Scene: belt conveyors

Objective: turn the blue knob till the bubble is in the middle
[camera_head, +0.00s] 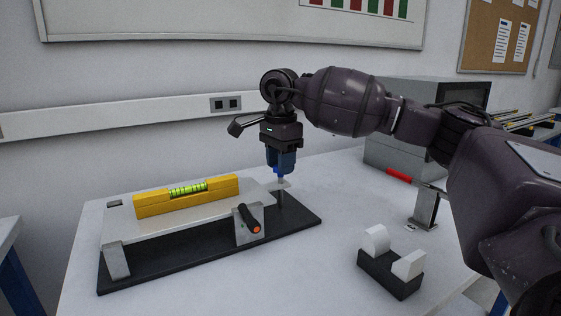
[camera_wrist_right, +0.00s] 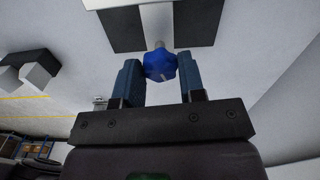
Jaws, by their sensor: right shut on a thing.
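The blue knob (camera_head: 280,172) stands on a post at the right end of the levelling plate (camera_head: 150,217). My right gripper (camera_head: 280,168) points down from above and is shut on the knob. In the right wrist view the knob (camera_wrist_right: 160,66) sits between the two blue fingers of my right gripper (camera_wrist_right: 161,76). A yellow spirit level (camera_head: 155,203) lies along the back of the plate. Its green vial (camera_head: 188,188) shows dark marks, but the bubble is too small to place. My left gripper is not in view.
A black base (camera_head: 190,258) carries the plate and a bracket with an orange-tipped black handle (camera_head: 249,218). To the right stand a black holder with two white blocks (camera_head: 391,275), a metal stand (camera_head: 426,207), a red cylinder (camera_head: 399,176) and a grey box (camera_head: 395,150).

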